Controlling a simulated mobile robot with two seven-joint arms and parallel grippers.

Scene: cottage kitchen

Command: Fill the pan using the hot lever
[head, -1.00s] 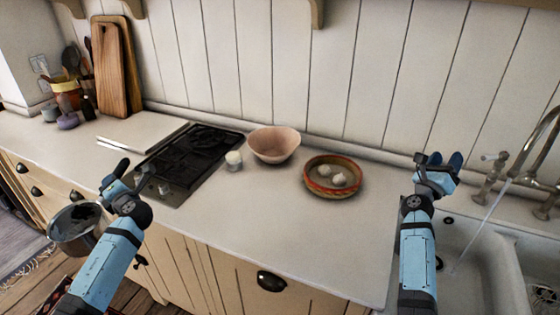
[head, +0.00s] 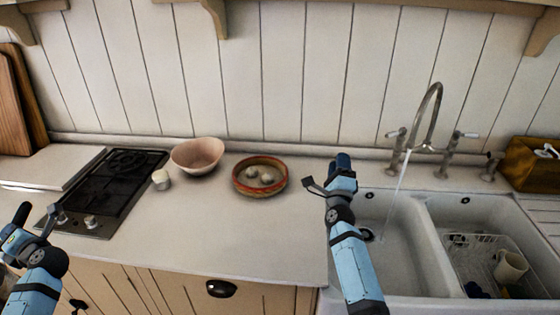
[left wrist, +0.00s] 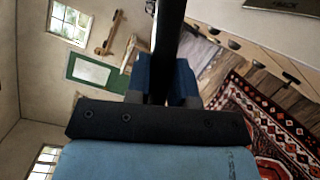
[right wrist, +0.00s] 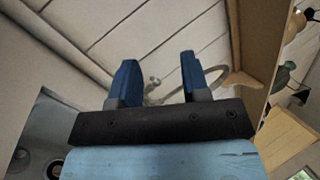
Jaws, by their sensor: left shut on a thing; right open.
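My left gripper (head: 20,220) is at the left edge of the head view, in front of the counter. It is shut on the pan's dark handle (left wrist: 168,40), which passes between its fingers in the left wrist view. The pan's bowl is almost wholly outside the head view. The bridge tap (head: 432,110) stands behind the sink with a left lever (head: 396,134) and a right lever (head: 466,134); I see no hot marking. Water (head: 400,188) runs from the spout into the left basin (head: 410,230). My right gripper (head: 342,165) is open and empty, left of the tap.
The right basin holds a rack (head: 470,255) and a mug (head: 510,266). The counter front is clear.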

